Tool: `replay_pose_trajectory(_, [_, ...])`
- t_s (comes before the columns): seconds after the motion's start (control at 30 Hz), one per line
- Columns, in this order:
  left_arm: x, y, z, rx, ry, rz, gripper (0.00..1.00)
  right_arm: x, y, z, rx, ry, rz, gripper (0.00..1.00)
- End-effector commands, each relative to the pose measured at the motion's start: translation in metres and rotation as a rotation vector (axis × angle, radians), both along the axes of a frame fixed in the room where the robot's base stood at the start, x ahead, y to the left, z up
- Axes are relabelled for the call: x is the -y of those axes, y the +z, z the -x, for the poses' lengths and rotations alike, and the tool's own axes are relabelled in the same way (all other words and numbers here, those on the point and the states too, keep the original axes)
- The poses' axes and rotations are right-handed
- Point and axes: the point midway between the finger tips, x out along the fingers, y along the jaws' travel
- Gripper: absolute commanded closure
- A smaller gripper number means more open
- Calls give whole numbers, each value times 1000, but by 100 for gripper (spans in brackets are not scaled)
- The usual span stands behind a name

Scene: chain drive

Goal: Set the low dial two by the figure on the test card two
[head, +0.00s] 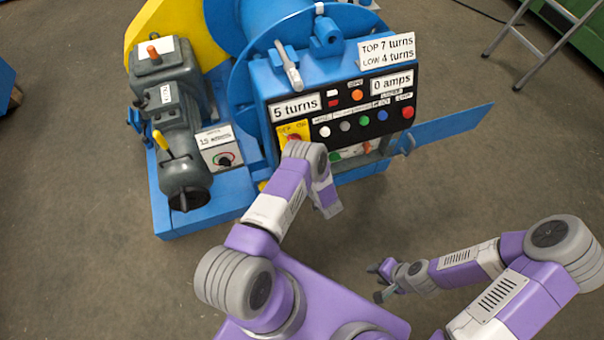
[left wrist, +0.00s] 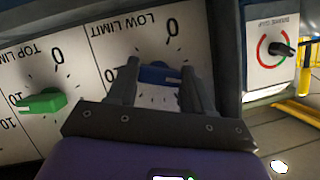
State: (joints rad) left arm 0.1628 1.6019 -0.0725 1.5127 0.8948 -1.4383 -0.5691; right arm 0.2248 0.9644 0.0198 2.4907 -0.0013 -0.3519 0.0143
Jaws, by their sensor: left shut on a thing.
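The low dial (left wrist: 158,74) is a blue knob on a white plate marked LOW LIMIT, upside down in the left wrist view. My left gripper (left wrist: 160,88) has its two fingers on either side of this knob and is shut on it. The knob's pointer and the figures below it are partly hidden. In the head view my left arm covers that gripper and the dial. The test card (head: 387,50) stands on top of the control box and reads TOP 7 turns, LOW 4 turns. My right gripper (head: 378,283) is open and empty over the floor.
A green top limit knob (left wrist: 41,102) sits beside the low dial. The black control panel (head: 335,118) shows 5 turns and 0 amps. A brake clamp dial (left wrist: 280,48) is at the right. A blue plate (head: 450,130) juts out rightward. The floor around my right arm is clear.

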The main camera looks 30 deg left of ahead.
Motion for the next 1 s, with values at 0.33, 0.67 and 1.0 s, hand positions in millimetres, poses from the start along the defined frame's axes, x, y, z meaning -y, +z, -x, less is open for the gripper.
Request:
replay_pose_trajectory(0.33, [2,-3,0,-172,-1,-143,80,0,-22,0,0,0,0,62])
replay_pose_trajectory(0.67, [1,-2,0,-237,-1,-198,80,0,-28,0,0,0,0,62])
replay_pose_trajectory(1.0, [1,-2,0,-243,0,-201,80,0,-28,0,0,0,0,62])
